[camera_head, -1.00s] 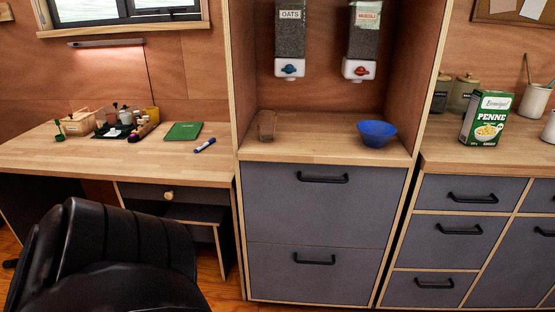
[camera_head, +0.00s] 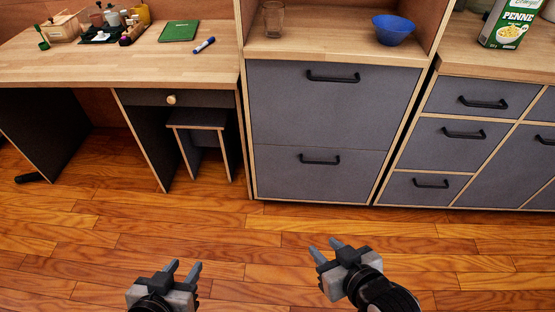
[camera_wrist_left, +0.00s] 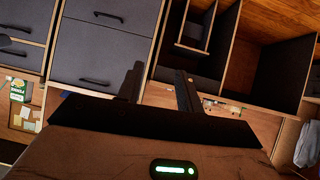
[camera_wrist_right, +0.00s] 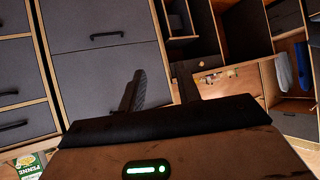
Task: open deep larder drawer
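The larder unit (camera_head: 247,150) has two grey drawer fronts, one above the other, both closed. The upper drawer (camera_head: 330,110) looks taller and has a black bar handle (camera_head: 333,77). The lower drawer (camera_head: 315,178) has a similar handle (camera_head: 320,160). My left gripper (camera_head: 183,266) is open and empty, low over the floor at the bottom of the head view. My right gripper (camera_head: 324,247) is open and empty, below and in front of the unit. Neither touches a handle. The drawer fronts also show in the left wrist view (camera_wrist_left: 100,50) and right wrist view (camera_wrist_right: 105,70).
A blue bowl (camera_head: 394,30) and a glass (camera_head: 273,20) stand on the unit's worktop. A desk (camera_head: 100,60) with a small stool (camera_head: 197,122) beneath is at left. More drawers (camera_head: 455,144) stand at right. The wooden floor (camera_head: 260,235) before the unit is clear.

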